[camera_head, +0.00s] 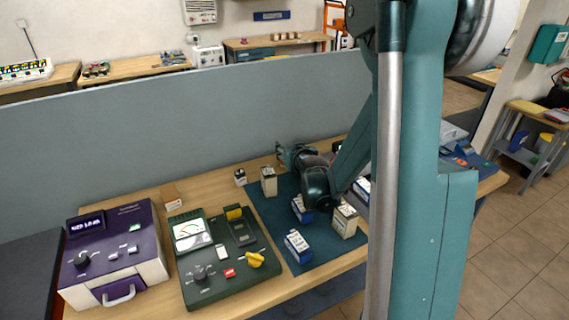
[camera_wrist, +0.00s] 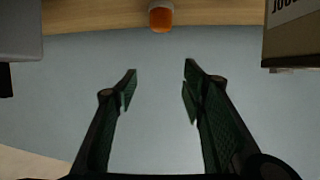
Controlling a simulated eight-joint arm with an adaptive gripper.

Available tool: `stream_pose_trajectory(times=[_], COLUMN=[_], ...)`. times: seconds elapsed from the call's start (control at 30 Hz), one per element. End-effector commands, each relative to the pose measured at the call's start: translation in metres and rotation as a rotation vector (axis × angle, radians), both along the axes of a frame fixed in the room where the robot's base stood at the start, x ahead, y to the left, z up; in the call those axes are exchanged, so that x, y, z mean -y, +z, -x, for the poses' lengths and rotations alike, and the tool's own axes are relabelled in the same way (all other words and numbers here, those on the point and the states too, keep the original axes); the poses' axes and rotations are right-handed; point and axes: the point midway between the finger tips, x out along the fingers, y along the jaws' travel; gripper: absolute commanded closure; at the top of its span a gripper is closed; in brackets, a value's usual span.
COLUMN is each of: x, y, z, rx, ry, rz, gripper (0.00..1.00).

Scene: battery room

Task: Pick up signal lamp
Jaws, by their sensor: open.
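The signal lamp seems to be the small orange piece with a pale rim (camera_wrist: 161,17) at the top middle of the wrist view. It sits on the wood surface, beyond my fingertips and apart from them. My gripper (camera_wrist: 160,84) is open, with nothing between its two dark green fingers. In the head view my gripper (camera_head: 283,153) is above the back of the bench, close to the grey partition. I cannot make out the lamp in the head view; my arm covers part of the bench there.
In the wrist view a grey box (camera_wrist: 22,30) stands left and a tan labelled box (camera_wrist: 292,35) right. On the bench are a purple instrument (camera_head: 140,232), a green meter panel (camera_head: 213,285) and several small boxes on a blue mat (camera_head: 318,255). The partition (camera_head: 190,120) runs behind.

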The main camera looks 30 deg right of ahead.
Motion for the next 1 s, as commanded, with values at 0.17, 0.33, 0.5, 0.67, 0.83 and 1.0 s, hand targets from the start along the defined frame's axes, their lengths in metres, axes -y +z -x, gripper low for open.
stream_pose_trajectory(times=[0.17,0.33,0.5,0.67,0.83,1.0], x=[0.0,0.0,0.0,0.0,0.0,0.0], y=[0.0,-0.001,-0.011,-0.029,-0.05,-0.065], z=[0.0,0.0,0.0,0.0,0.0,0.0], rx=[0.0,-0.001,-0.001,-0.001,-0.001,-0.001], ry=[0.0,0.0,0.0,0.0,0.0,0.0], rz=[0.0,0.0,0.0,0.0,0.0,0.0], gripper=[0.59,0.59,0.59,0.59,0.59,0.59])
